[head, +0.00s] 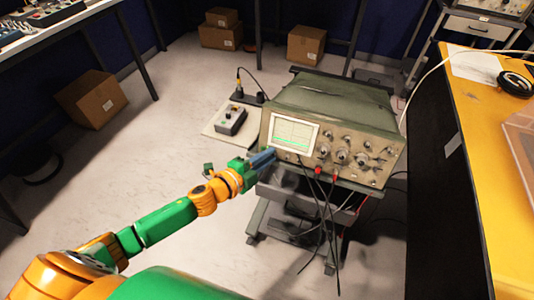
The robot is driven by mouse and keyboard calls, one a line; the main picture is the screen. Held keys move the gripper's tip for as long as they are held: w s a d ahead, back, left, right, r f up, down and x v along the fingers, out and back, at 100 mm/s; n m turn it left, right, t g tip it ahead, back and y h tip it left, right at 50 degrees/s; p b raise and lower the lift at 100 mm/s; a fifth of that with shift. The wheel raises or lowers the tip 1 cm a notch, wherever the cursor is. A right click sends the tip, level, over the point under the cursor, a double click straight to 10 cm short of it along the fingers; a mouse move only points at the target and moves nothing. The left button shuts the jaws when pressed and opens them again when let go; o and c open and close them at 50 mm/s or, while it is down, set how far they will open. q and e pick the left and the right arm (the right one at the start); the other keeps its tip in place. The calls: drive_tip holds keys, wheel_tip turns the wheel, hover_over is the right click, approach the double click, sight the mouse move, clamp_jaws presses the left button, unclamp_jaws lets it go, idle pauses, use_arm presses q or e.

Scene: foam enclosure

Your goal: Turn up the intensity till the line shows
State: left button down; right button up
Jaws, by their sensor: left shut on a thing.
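The oscilloscope (365,169) stands on a cart, its front panel facing me. Its screen (293,132) is pale with a grid and a greenish tint; green shows across its lower part, too small to tell if it is a trace. My left gripper (266,157) reaches in from the left and is shut at the panel's lower left, just below the screen. It holds the intensity knob, which the fingers hide. Other knobs (342,156) sit right of the screen. My right gripper is not in view.
Cables (321,195) hang from the panel's front, right of my gripper. A small control box (231,120) lies on a pale board left of the oscilloscope. A yellow bench (475,150) stands at the right. The floor at the left is mostly clear.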

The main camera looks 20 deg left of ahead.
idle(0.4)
use_arm(q)
drive_tip(key=c, duration=1.1)
unclamp_jaws()
drive_tip(key=v, duration=0.7)
